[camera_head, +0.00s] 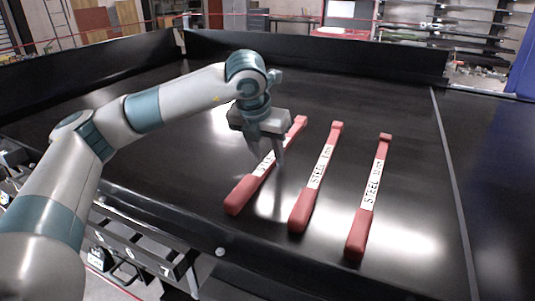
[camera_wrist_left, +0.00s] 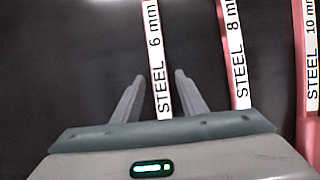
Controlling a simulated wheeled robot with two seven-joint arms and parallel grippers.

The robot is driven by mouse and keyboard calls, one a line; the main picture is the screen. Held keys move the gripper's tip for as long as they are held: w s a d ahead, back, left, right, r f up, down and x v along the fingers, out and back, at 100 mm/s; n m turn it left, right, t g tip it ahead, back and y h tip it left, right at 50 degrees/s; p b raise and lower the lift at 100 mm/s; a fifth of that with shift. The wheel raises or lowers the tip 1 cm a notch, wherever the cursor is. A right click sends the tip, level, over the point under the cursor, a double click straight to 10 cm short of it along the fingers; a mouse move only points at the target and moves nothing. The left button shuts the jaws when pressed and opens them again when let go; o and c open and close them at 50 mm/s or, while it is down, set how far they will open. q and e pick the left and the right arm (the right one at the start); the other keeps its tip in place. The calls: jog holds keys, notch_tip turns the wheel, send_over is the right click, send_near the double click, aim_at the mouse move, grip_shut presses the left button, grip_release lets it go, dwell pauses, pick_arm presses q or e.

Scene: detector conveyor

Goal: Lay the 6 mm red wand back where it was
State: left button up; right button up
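The 6 mm red wand (camera_head: 240,192) with a white label lies on the black conveyor belt, leftmost of three wands. Its label, "STEEL 6 mm", reads clearly in the left wrist view (camera_wrist_left: 155,60). My left gripper (camera_head: 269,160) points down over its middle, with one finger on each side. In the left wrist view the fingers (camera_wrist_left: 160,76) stand apart, with a gap showing on both sides of the wand. The gripper hides part of the label in the head view. My right gripper is in neither view.
The 8 mm wand (camera_head: 303,210) and the 10 mm wand (camera_head: 357,235) lie to the right, roughly parallel and apart. Dark side walls (camera_head: 320,55) border the belt at the back and left. The belt (camera_head: 400,110) is clear behind the wands.

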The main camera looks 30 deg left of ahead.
pick_arm(q)
jog(key=shift+r+b, duration=0.25)
jog(key=shift+b, duration=0.05)
jog(key=shift+s+r, duration=0.25)
jog(key=shift+r, duration=0.1)
jog(key=b+v, duration=0.4)
jog(key=v, duration=0.6)
jog(key=shift+r, duration=0.4)
jog(key=shift+s+d+f, duration=0.1)
jog(key=shift+s, duration=0.05)
